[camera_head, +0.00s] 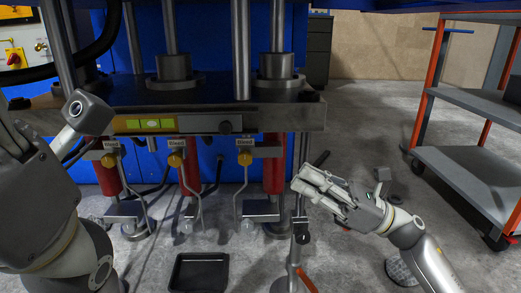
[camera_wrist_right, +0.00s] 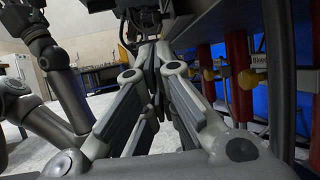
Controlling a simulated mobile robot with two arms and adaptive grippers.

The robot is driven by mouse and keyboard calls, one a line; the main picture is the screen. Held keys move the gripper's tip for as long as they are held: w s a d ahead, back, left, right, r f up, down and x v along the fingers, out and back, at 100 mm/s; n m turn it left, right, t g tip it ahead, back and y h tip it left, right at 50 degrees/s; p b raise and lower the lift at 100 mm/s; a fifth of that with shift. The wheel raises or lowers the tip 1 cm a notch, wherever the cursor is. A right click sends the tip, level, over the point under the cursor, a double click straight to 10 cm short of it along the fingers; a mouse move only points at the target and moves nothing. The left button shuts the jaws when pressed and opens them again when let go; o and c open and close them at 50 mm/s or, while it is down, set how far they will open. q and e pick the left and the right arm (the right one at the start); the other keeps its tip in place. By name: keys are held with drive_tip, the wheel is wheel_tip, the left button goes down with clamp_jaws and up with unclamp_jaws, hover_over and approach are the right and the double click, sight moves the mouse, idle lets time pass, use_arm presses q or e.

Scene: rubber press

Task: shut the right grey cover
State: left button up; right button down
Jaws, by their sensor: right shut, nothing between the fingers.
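Low on the press front, three small grey plates sit below the yellow valve knobs. The rightmost grey one (camera_head: 261,209), which I take to be the right grey cover, looks roughly level; I cannot tell whether it is open or shut. My right gripper (camera_head: 302,183) is to its right and apart from it, pointing left, beside a thin post. Its fingers are together and empty; they also fill the middle of the right wrist view (camera_wrist_right: 155,95).
The press table (camera_head: 215,97) overhangs the valves. A red cylinder (camera_head: 273,165) stands behind the right side. A black tray (camera_head: 199,272) lies on the floor below. A grey shelf cart (camera_head: 470,175) stands at the right.

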drive_tip(key=p, duration=0.8)
approach(209, 126)
drive_tip(key=s+a+r, duration=0.1)
drive_tip(key=a+r, duration=0.1)
drive_tip(key=shift+s+a+f, duration=0.1)
drive_tip(key=shift+a, duration=0.35)
drive_tip(key=a, duration=1.1)
drive_tip(key=shift+a, duration=0.35)
